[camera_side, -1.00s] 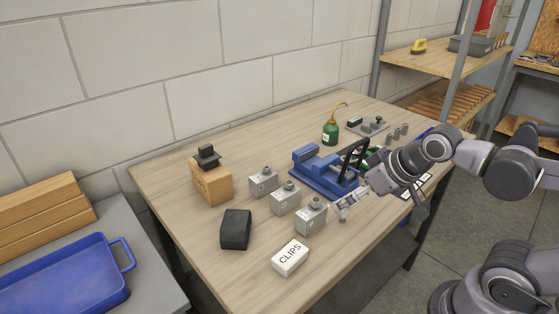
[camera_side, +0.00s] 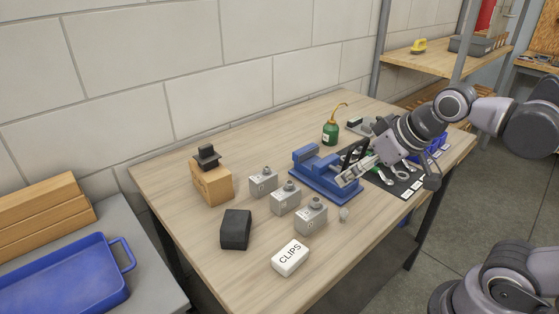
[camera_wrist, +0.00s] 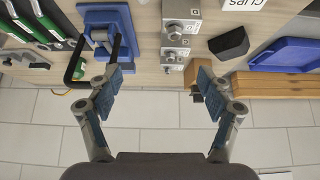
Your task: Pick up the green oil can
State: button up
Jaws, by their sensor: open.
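The green oil can (camera_side: 331,131), with a thin curved yellow-brown spout, stands upright at the back of the table, behind the blue vise. My gripper (camera_side: 345,180) is over the front right side of the vise, apart from the can and on the near side of it. In the wrist view my gripper (camera_wrist: 160,78) has its two fingers spread wide with nothing between them.
The blue vise (camera_side: 318,172) with its black handle lies between my gripper and the can. Several grey boxes (camera_side: 285,197), a black block (camera_side: 236,229) and a CLIPS box (camera_side: 290,258) stand further forward. A dark tool mat (camera_side: 402,187) lies at right.

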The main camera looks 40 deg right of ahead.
jog(key=w+d+r+m+g+h, duration=0.2)
jog(key=w+d+r+m, duration=0.25)
jog(key=w+r, duration=0.35)
jog(key=m+g+h, duration=0.2)
jog(key=m+g, duration=0.2)
jog(key=m, duration=0.7)
send_over(331, 130)
jog(key=a, duration=0.2)
notch_tip(331, 130, down, 14)
jog(key=shift+w+d+x, duration=0.15)
jog(key=shift+x, duration=2.35)
jog(key=shift+w+d+x, duration=0.15)
jog(key=shift+x, duration=2.3)
jog(key=shift+r+h, duration=0.15)
jog(key=shift+h, duration=0.15)
jog(key=c, duration=1.4)
jog(key=shift+c, duration=0.9)
jog(key=shift+r, duration=0.1)
